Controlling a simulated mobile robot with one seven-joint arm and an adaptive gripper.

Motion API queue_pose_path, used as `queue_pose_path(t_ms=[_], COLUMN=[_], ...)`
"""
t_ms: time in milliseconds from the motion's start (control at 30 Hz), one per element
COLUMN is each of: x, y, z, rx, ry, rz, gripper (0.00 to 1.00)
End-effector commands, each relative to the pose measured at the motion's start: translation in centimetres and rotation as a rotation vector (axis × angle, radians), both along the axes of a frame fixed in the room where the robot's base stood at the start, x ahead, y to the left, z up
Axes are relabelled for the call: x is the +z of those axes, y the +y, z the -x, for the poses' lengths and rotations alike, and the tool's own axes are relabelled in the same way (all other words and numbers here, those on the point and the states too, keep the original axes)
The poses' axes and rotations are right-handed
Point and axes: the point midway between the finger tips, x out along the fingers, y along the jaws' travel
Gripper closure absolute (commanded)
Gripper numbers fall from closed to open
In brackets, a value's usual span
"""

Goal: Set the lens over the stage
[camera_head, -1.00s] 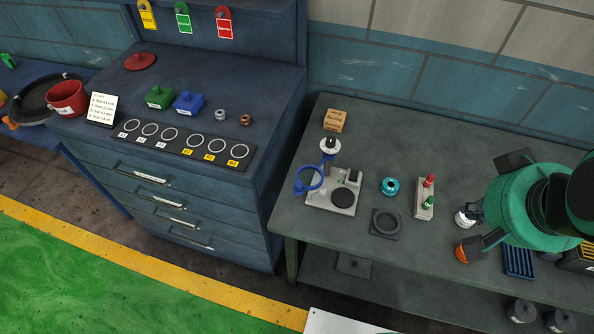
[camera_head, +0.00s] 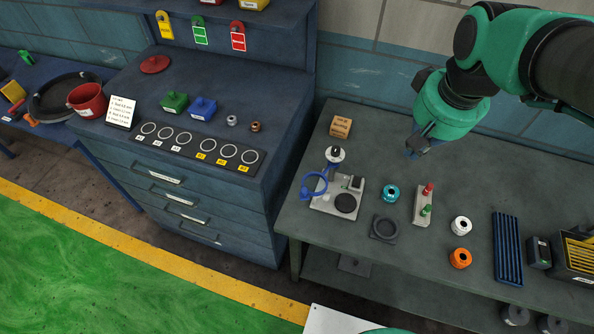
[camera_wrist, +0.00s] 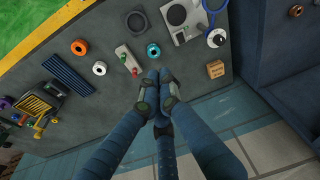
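The lens (camera_head: 314,185) is a blue ring on a hinged arm, left of the grey instrument base (camera_head: 326,207). The stage (camera_head: 346,203) is a black disc on that base; the lens is beside it, not over it. A white knob with a black top (camera_head: 335,154) stands behind the base. In the wrist view the lens (camera_wrist: 216,8) and stage (camera_wrist: 177,14) lie at the top. My gripper (camera_head: 411,153) is raised to the right of the instrument, apart from it. In the wrist view its fingertips (camera_wrist: 158,73) are together, with nothing visible between them.
A teal ring part (camera_head: 390,193), a black square holder (camera_head: 383,229) and a block with red and green pegs (camera_head: 424,204) are right of the instrument. A wooden block (camera_head: 341,127) is behind. White (camera_head: 460,226) and orange (camera_head: 459,258) parts stand farther right.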

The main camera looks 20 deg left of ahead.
Motion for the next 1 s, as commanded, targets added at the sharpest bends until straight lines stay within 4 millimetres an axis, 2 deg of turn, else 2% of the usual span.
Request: queue_pose_path(t_ms=[200, 500, 733, 1000], x=[-0.2, -1.7, -3.6, -6.4], y=[4.1, 10.1, 15.0, 20.8], z=[-2.4, -4.9, -6.0, -6.4], rx=[0.071, 0.165, 0.237, 0.320], ry=[0.068, 0.152, 0.215, 0.288], rz=[0.023, 0.059, 0.093, 0.137], gripper=[1.00, 1.00, 1.00, 1.00])
